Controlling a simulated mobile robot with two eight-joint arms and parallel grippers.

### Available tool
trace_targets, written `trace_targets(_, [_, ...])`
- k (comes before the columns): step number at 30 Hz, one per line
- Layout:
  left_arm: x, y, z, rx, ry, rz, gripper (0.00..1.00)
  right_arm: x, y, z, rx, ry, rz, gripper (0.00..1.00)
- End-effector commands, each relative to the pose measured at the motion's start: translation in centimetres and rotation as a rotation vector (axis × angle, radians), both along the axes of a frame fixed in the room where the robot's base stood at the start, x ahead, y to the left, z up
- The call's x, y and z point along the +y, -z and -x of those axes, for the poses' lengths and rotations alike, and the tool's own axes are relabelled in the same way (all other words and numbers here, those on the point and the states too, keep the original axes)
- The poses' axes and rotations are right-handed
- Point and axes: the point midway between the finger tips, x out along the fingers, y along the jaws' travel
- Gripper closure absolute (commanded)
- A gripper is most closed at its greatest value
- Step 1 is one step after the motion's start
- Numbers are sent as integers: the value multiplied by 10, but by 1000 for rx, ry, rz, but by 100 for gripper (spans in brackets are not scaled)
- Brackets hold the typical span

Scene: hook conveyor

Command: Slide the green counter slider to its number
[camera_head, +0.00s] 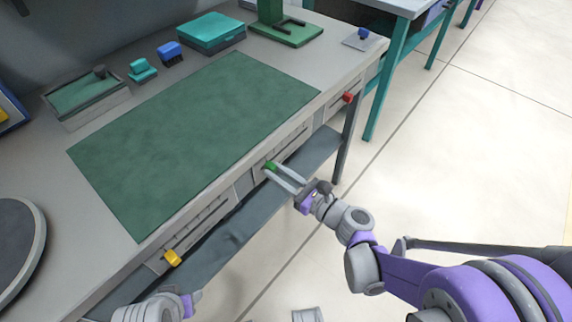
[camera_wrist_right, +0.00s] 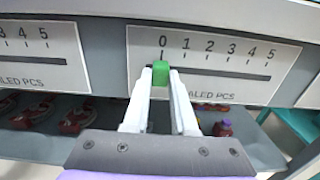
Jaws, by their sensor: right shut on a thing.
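The green counter slider (camera_head: 271,166) is on the middle scale on the front edge of the workbench. In the right wrist view the green slider (camera_wrist_right: 160,72) stands at the 0 mark of a white scale plate (camera_wrist_right: 215,58) numbered 0 to 5, at the left end of its dark slot. My right gripper (camera_head: 275,171) is shut on the slider, its two pale fingers (camera_wrist_right: 160,82) on either side of it. Only part of my left arm shows at the lower left of the head view; its fingers are out of sight.
A yellow slider (camera_head: 172,257) and a red slider (camera_head: 347,97) sit on the neighbouring front scales. A green mat (camera_head: 190,140) covers the benchtop. A lower shelf (camera_head: 250,215) with small red parts (camera_wrist_right: 80,118) runs below the scales. The slot right of the slider is clear.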

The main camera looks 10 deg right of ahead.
Motion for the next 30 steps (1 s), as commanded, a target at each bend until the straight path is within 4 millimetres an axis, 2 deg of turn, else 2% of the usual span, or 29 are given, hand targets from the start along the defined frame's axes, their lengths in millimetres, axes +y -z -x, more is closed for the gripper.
trace_targets(6, [0,0,0,0,0,0,50,4,1,4,0,-13,2,100])
trace_targets(7, [0,0,0,0,0,0,50,4,1,4,0,-13,2,72])
trace_targets(11, [0,0,0,0,0,0,50,3,1,3,0,-12,2,48])
trace_targets(12, [0,0,0,0,0,0,50,3,1,3,0,-11,2,45])
trace_targets(23, [0,-1,0,0,0,0,50,-2,0,6,0,-7,2,45])
trace_targets(30, [0,-5,1,-1,0,0,50,-28,0,38,-1,-2,3,45])
